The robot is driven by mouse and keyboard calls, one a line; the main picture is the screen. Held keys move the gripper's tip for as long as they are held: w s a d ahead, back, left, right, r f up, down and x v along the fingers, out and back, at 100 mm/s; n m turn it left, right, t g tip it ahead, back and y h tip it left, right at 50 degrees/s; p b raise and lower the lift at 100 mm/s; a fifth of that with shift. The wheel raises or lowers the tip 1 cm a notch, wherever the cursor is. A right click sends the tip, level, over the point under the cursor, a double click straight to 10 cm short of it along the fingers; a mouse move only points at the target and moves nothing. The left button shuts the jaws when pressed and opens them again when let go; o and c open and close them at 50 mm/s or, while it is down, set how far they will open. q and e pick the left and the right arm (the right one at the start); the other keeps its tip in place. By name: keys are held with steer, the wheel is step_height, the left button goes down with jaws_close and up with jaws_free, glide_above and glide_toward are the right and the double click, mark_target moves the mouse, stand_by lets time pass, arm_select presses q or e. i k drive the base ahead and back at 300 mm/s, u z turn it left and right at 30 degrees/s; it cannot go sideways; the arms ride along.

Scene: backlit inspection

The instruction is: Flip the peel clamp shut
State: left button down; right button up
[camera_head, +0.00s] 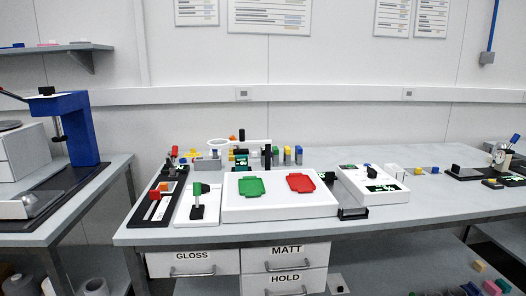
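No label in view marks the peel clamp. Two small fixtures stand at the left end of the middle bench, and I cannot tell which one is the peel clamp. One is a long black-based fixture (147,212) with an orange-red block (166,187) and a red upright piece (174,151) toward its far end. Beside it is a white-plated fixture (184,212) with a black post and a green-topped lever (198,188) standing up. Whether either clamp is open or shut is too small to tell. Neither of my grippers is in view.
A white box (280,211) with a green tray (251,187) and a red tray (301,183) stands right of the fixtures. A white device (373,190) is further right. A ring stand (219,143) and small blocks are behind. The bench's right front (440,205) is clear.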

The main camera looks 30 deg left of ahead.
mark_target(169, 163)
steer(key=z, duration=2)
steer(key=k, duration=2.95)
steer(key=u, duration=1.5)
